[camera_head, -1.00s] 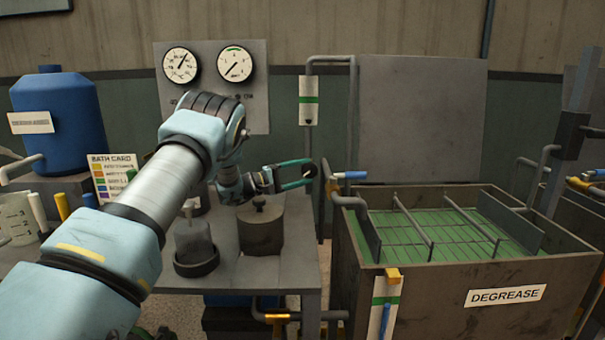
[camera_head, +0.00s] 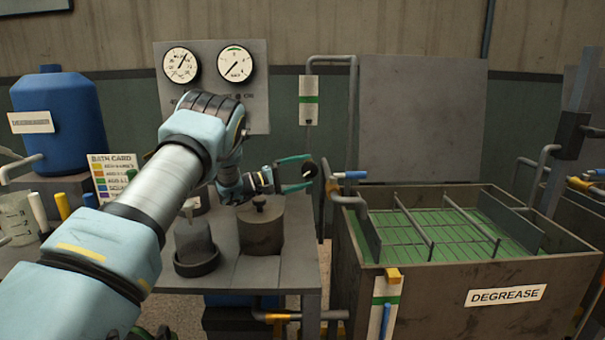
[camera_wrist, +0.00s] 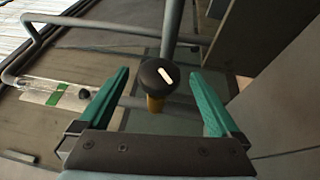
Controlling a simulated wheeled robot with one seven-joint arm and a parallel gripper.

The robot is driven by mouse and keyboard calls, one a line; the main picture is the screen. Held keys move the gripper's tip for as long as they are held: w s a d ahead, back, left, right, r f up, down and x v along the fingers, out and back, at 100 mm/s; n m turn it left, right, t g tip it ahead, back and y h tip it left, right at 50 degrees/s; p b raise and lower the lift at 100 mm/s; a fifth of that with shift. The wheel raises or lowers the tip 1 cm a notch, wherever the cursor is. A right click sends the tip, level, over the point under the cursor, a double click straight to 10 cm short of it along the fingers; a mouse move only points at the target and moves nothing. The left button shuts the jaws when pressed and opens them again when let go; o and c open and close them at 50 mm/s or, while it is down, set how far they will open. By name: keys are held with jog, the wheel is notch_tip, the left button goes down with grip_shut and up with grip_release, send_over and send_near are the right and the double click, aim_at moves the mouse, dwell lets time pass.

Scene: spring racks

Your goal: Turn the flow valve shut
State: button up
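The likely flow valve is a round black knob with a white mark on a brass stem, seen in the wrist view (camera_wrist: 158,77). In the head view the knob (camera_head: 310,170) shows small and dark, left of the tank's pipe. My gripper (camera_head: 307,172) is open beside it, one green finger above and one below. In the wrist view the fingers of my gripper (camera_wrist: 162,82) stand wide on both sides of the knob, with a visible gap on each side. Whether the fingertips reach past the knob's face is hard to tell.
A blue-handled lever (camera_head: 350,175) sits right of the knob, by the degrease tank (camera_head: 450,280). A lidded dark pot (camera_head: 261,228) stands on the bench below my gripper. A gauge panel (camera_head: 210,60) is behind my arm, and a vertical pipe (camera_head: 352,115) rises behind.

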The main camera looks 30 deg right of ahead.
jog(key=a+f+b, duration=0.1)
jog(key=a+b, duration=0.1)
jog(key=a, duration=0.8)
jog(key=shift+w+a+b, duration=0.35)
jog(key=shift+w, duration=0.1)
jog(key=shift+c, duration=0.2)
